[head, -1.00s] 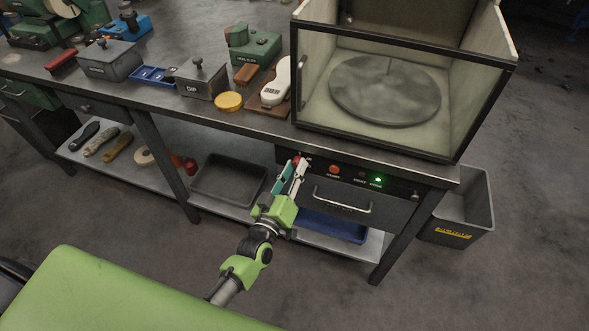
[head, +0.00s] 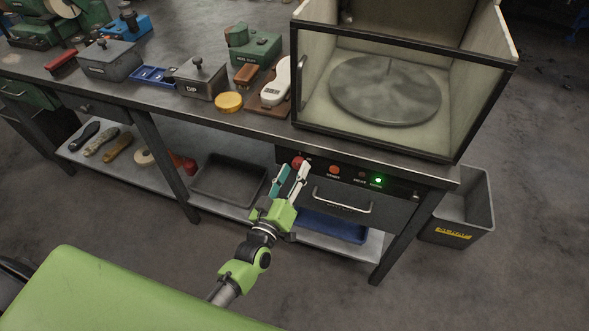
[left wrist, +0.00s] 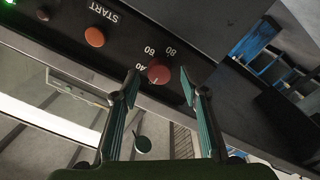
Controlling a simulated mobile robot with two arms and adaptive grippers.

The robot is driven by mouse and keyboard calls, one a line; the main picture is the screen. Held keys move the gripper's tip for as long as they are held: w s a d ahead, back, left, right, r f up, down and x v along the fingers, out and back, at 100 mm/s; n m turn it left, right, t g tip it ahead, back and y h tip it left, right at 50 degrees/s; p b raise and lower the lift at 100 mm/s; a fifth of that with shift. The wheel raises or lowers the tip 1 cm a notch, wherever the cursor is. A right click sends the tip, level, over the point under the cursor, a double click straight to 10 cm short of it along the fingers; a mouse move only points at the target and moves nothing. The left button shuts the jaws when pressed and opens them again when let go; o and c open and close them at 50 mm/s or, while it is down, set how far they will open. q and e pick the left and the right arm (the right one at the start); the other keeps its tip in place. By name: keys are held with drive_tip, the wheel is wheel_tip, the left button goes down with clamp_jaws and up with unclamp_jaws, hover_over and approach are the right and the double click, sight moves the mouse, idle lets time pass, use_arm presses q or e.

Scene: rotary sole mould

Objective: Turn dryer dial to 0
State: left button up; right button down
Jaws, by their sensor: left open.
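The dryer dial is a red knob (head: 298,162) at the left end of the black control panel under the glass-fronted cabinet. In the left wrist view the dial (left wrist: 159,72) shows up close, with the marks 40, 60 and 80 around it; no 0 mark can be read. My left gripper (head: 291,170) is open in front of the dial. In the left wrist view its two fingers (left wrist: 160,76) stand apart, one on each side of the dial, and I see gaps between them and the knob. My right gripper is out of view.
An orange START button (head: 334,170) and a lit green lamp (head: 378,180) sit to the right on the panel. A drawer handle (head: 342,200) juts out below. A grey bin (head: 465,215) stands at the right.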

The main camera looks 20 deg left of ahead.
use_arm(q)
drive_tip(key=s, duration=1.1)
drive_tip(key=shift+a+f, duration=0.3)
drive_tip(key=shift+a, duration=0.1)
drive_tip(key=s+f+m+g, duration=0.2)
drive_tip(key=s+f+g, duration=0.25)
drive_tip(key=f, duration=0.95)
drive_tip(key=s+f+m+g, duration=0.35)
drive_tip(key=s+f, duration=0.25)
drive_tip(key=f, duration=0.8)
drive_tip(key=s+a+f+m+g, duration=0.1)
drive_tip(key=s+f+g, duration=0.2)
drive_tip(key=s, duration=0.6)
drive_tip(key=s+a+f+m+g, duration=0.1)
drive_tip(key=s+a+f+g, duration=0.1)
drive_tip(key=s+f, duration=0.6)
drive_tip(key=s+a+f+m+g+y, duration=0.1)
drive_tip(key=s+f+g, duration=0.3)
drive_tip(key=s, duration=0.7)
wheel_tip(320, 180, down, 2)
drive_tip(key=shift+a+f+g, duration=0.1)
drive_tip(key=shift+a+g, duration=0.2)
drive_tip(key=shift+a, duration=0.4)
drive_tip(key=shift+s, duration=0.1)
